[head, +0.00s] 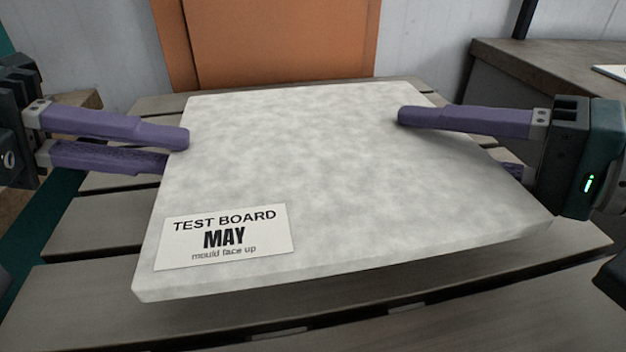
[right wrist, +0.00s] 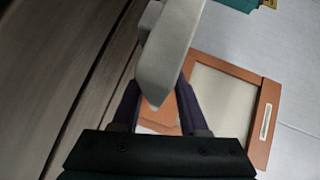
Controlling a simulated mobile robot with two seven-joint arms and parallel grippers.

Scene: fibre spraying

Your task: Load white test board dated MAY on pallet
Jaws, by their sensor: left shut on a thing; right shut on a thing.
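The white test board (head: 300,170) has a mottled face up and a label reading "TEST BOARD MAY mould face up" near its front left corner. It is held roughly level above the slatted wooden pallet (head: 90,235), with a shadow beneath its front edge. My left gripper (head: 178,150) is shut on the board's left edge, one purple finger above and one lower. My right gripper (head: 460,145) is shut on the right edge, its lower finger mostly hidden. In the right wrist view the board (right wrist: 165,60) shows edge-on between the fingers.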

